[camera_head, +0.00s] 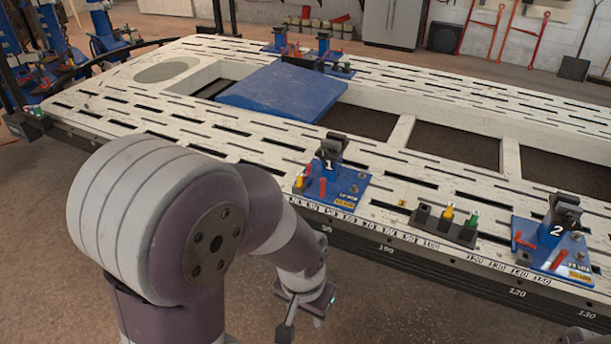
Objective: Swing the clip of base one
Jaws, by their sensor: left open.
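Base one (345,188) is a blue plate on the near edge of the white slotted bench. It carries an upright dark block marked 1 (328,160), with a dark piece on top. Two red levers (322,187) stand at its left side, with a small yellow part (299,181) beside them. Which of these parts is the clip, I cannot tell for sure. My left gripper (303,320) is open and empty, pointing down in front of the bench edge, below and apart from base one. My right gripper does not show clearly in the view.
Base two (560,255) stands at the right on the same edge. Between the bases is a dark holder (445,229) with yellow and green knobs. A blue sloped panel (283,92) lies behind base one. The bench's front edge (400,253) lies beyond my left gripper.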

